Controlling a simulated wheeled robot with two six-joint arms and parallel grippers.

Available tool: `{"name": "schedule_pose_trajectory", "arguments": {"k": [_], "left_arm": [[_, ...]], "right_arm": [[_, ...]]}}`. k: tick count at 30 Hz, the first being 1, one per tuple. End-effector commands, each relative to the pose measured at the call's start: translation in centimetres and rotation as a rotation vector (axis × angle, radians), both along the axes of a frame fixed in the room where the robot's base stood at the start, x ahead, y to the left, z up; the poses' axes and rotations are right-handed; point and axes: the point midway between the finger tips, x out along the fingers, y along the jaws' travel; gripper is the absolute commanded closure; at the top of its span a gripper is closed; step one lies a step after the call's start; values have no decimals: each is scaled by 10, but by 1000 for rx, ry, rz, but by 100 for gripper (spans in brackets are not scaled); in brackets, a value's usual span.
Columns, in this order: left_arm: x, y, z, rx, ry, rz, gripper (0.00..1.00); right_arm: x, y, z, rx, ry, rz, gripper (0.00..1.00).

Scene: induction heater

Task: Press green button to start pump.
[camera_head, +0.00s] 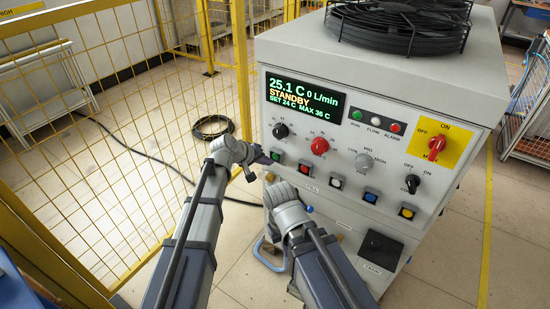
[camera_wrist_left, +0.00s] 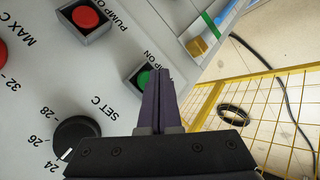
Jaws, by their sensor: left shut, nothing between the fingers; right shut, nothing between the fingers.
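The green button (camera_head: 276,157) sits at the left end of the button row on the chiller's front panel. In the left wrist view the green button (camera_wrist_left: 143,79) sits in a square dark frame, labelled "PUMP ON" in part. My left gripper (camera_head: 264,158) is shut and empty, its tips close beside the button. In the left wrist view its fingers (camera_wrist_left: 164,72) partly cover the button's edge; I cannot tell whether they touch it. My right gripper (camera_head: 283,194) is shut, lower down before the panel, its fingers mostly hidden. The display (camera_head: 304,98) reads STANDBY and 0 L/min.
A red button (camera_head: 305,167) is the green one's neighbour; white, blue and yellow buttons follow to the right. A black knob (camera_head: 280,131) and red knob (camera_head: 320,146) sit above. A yellow mesh fence (camera_head: 120,130) stands left, with a cable (camera_head: 211,127) on the floor.

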Motion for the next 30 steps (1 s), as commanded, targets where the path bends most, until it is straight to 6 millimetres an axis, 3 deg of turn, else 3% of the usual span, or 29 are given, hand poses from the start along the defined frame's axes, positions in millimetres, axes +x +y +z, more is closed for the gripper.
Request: {"name": "schedule_pose_trajectory", "arguments": {"k": [30], "left_arm": [[7,-5,0,0,0,0,100]], "right_arm": [[0,0,0,0,0,0,100]]}}
